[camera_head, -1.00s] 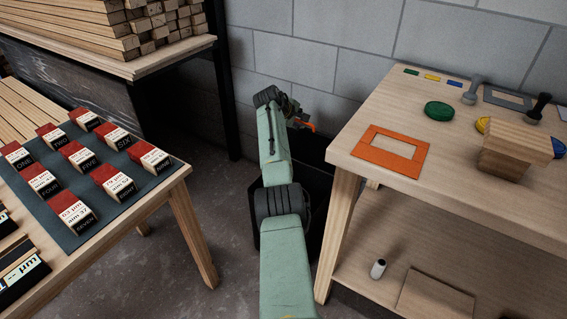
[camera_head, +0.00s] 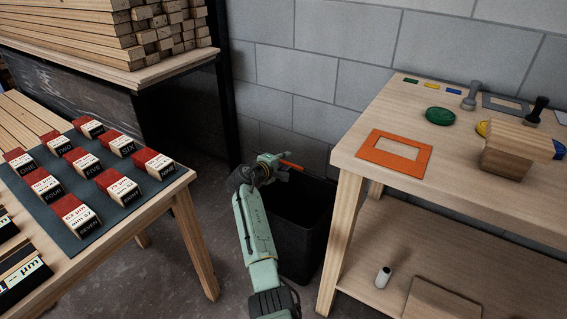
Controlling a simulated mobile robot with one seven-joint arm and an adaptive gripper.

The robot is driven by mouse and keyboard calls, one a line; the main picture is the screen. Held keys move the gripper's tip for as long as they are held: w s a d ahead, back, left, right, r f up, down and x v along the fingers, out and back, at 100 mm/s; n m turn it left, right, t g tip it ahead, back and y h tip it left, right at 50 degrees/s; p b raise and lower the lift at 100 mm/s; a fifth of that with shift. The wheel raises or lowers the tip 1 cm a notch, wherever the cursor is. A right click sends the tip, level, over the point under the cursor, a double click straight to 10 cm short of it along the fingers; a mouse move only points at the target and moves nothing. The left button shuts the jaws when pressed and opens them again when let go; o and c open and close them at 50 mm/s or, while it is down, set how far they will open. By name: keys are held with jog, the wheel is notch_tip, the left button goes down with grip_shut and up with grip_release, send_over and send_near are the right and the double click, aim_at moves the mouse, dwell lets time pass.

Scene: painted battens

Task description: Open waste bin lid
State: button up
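The waste bin (camera_head: 297,252) is a black box on the floor between the two tables, close to the grey block wall. Its upper part shows as a dark area behind my arm; I cannot clearly tell the lid from the opening. My gripper (camera_head: 281,164) is above the bin's back left part, near the wall. A thin orange strip (camera_head: 291,165) shows right at the gripper; I cannot tell whether it touches the fingers or what it belongs to. The fingers are too small and dark to read.
The right wooden table (camera_head: 345,160) stands close beside the bin and carries an orange frame (camera_head: 394,154) near its corner. The left table (camera_head: 150,208) holds several red-and-white labelled blocks. A shelf with stacked battens (camera_head: 90,30) stands at the back left.

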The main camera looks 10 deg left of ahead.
jog(key=shift+s+a, duration=0.1)
jog(key=shift+s, duration=0.05)
jog(key=s+a+r+p, duration=0.2)
jog(key=s+r+p, duration=0.4)
jog(key=r+p, duration=0.2)
notch_tip(320, 180, up, 2)
jog(key=shift+s+a, duration=0.2)
jog(key=shift+s, duration=0.1)
dwell(1.0)
